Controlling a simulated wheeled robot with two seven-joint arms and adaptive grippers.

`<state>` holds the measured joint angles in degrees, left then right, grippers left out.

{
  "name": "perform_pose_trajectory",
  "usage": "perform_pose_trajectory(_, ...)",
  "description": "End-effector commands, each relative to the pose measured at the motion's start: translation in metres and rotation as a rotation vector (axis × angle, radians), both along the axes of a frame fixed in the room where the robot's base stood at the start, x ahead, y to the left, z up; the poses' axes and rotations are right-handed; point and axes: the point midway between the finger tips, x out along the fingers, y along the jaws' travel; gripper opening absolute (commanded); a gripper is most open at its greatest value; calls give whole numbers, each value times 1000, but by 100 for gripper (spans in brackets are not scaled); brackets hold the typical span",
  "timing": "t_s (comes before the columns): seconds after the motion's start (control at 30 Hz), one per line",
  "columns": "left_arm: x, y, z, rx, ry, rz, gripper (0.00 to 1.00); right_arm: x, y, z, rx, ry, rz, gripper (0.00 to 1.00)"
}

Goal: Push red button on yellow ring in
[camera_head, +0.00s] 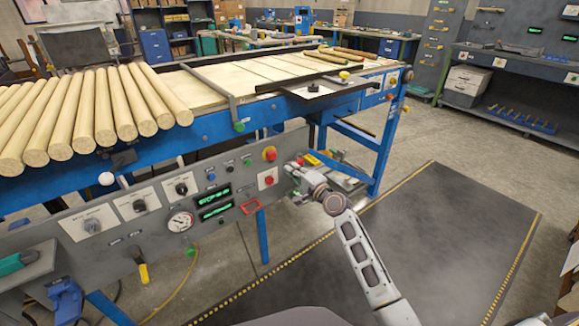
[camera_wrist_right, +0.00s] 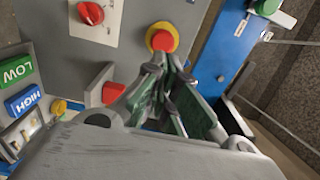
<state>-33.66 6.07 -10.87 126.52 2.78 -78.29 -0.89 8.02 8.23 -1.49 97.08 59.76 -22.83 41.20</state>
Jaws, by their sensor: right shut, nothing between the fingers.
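The red button on its yellow ring (camera_head: 269,154) sits on the grey control panel (camera_head: 232,172), near its right end. It also shows in the wrist view, where the red button (camera_wrist_right: 162,40) stands out inside the yellow ring. My left gripper is not in view.
A red frame (camera_head: 251,206), gauge (camera_head: 180,221) and green displays (camera_head: 215,205) are further along the panel. Wooden rods (camera_head: 90,110) lie on the blue bench above. Open floor (camera_head: 450,230) lies to the right.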

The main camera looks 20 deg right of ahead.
Motion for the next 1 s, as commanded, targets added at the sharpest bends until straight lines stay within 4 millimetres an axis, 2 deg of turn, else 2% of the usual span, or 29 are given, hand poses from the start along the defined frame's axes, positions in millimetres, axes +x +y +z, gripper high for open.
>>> perform_pose_trajectory(0.5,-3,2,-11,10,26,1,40,-43,-16,0,-1,1,-1,0)
perform_pose_trajectory(0.73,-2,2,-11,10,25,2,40,-52,-19,0,-1,1,0,0)
perform_pose_trajectory(1.0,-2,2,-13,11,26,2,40,-53,-20,0,0,0,0,0)
